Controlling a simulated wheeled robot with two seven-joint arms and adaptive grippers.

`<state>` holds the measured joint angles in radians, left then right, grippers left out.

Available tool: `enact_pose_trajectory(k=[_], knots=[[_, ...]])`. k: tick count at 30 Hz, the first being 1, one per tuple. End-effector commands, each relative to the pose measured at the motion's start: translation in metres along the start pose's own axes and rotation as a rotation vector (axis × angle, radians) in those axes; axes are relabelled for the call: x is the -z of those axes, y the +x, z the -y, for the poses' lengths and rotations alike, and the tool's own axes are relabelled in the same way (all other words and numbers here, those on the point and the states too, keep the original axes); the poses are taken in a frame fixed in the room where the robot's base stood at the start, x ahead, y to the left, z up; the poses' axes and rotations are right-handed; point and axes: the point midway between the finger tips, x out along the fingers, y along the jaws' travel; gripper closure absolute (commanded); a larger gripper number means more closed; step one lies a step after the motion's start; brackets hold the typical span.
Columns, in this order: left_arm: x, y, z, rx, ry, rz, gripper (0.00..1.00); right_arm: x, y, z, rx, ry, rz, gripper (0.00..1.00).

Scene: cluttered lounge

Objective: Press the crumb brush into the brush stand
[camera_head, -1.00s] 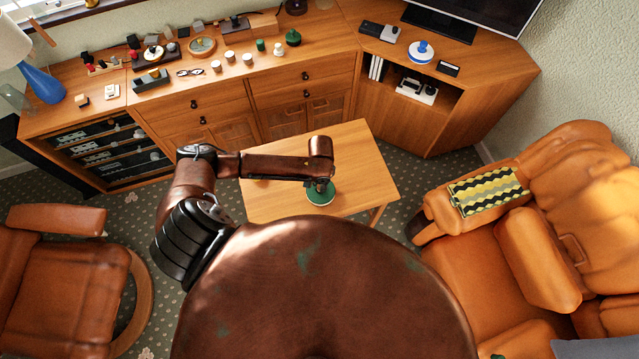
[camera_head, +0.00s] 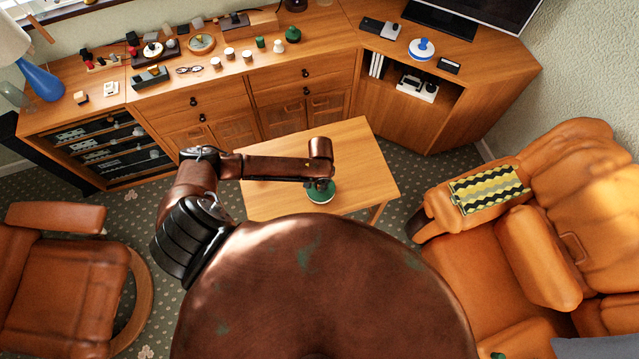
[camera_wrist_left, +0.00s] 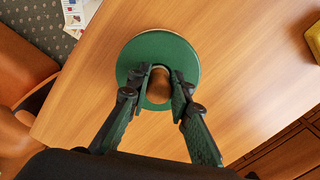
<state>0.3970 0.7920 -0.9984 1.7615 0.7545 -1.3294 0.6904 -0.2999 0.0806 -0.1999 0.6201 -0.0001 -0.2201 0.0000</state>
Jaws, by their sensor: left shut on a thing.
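My left gripper (camera_head: 319,183) points down over the low wooden table, mostly hidden by its own arm in the head view. In the left wrist view its fingers (camera_wrist_left: 159,72) are closed around a brown rounded top, seemingly the handle of the crumb brush (camera_wrist_left: 158,90). Directly beneath is a round green disc, seemingly the brush stand (camera_wrist_left: 158,45); it also shows in the head view (camera_head: 321,195) on the table. Seen from above, the handle is near the disc's middle. How deep the brush sits is hidden. My right gripper is not in view.
An orange sofa (camera_head: 540,240) is at right, a brown armchair (camera_head: 65,285) at left.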

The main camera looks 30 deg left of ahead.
Motion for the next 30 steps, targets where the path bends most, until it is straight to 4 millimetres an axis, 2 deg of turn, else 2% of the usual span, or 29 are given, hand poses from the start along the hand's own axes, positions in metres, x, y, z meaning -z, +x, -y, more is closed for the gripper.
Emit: enact_pose_trajectory(k=[7,8,16,25,30], knots=[[0.0,0.006,-0.001,-0.001,0.0,0.0,1.0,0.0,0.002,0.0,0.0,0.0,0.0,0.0],[0.0,0.006,0.0,0.0,0.0,0.0,0.79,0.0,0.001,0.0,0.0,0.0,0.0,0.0],[0.0,0.005,0.0,0.0,0.0,0.0,0.61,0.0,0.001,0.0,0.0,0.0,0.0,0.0],[0.0,0.004,0.0,0.0,0.0,-0.001,0.61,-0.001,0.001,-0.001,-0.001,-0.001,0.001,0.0],[0.001,-0.015,0.0,-0.001,0.0,-0.003,0.61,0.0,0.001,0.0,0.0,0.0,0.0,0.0]])
